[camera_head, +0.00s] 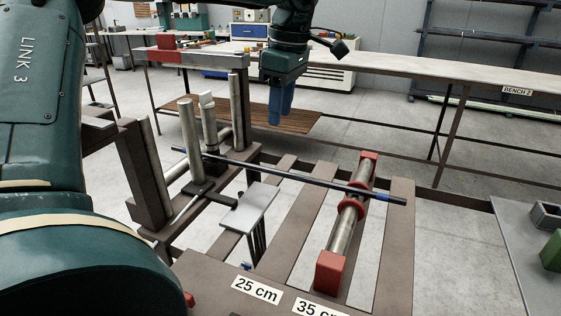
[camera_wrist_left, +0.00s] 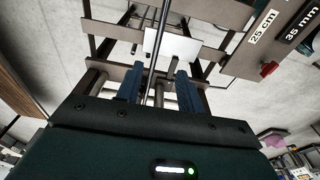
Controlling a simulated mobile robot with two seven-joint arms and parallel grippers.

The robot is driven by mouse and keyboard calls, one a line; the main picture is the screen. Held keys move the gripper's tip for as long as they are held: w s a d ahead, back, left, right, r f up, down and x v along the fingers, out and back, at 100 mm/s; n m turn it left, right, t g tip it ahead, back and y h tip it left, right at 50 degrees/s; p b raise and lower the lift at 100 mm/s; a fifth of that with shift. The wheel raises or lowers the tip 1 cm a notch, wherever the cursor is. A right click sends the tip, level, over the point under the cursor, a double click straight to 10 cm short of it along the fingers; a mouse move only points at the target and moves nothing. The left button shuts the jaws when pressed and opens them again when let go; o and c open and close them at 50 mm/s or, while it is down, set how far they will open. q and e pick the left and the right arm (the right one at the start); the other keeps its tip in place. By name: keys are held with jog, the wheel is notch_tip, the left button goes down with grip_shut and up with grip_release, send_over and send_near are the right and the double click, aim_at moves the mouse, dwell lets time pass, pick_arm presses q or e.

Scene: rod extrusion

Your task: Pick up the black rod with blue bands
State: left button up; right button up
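The black rod with blue bands (camera_head: 300,179) lies slantwise across the frame in the head view, from the metal posts at left to the red-ended roller at right. A blue band shows near its right end. My left gripper (camera_head: 281,112) hangs above and beyond the rod, blue fingers pointing down, with nothing held. In the left wrist view the two fingers (camera_wrist_left: 159,88) stand apart. The dark rod (camera_wrist_left: 158,35) runs lengthwise through the gap between them in the picture; its depth below the fingertips is hard to tell. My right gripper is not in view.
Upright metal posts (camera_head: 191,128) stand left of the gripper. A roller with red ends (camera_head: 342,231) lies under the rod's right part. A small grey plate (camera_head: 250,206) stands below the rod. A long bench (camera_head: 430,82) runs behind; open floor shows between the frame's slats.

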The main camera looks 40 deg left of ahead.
pick_arm(q)
send_over(272, 169)
jog(key=d, duration=0.1)
notch_tip(272, 169, down, 7)
jog(key=shift+a+f, duration=0.2)
jog(key=shift+f, duration=1.25)
jog(key=shift+a+f, duration=0.2)
jog(key=shift+f, duration=1.25)
jog(key=shift+w, duration=0.1)
jog(key=shift+c, duration=0.4)
grip_shut()
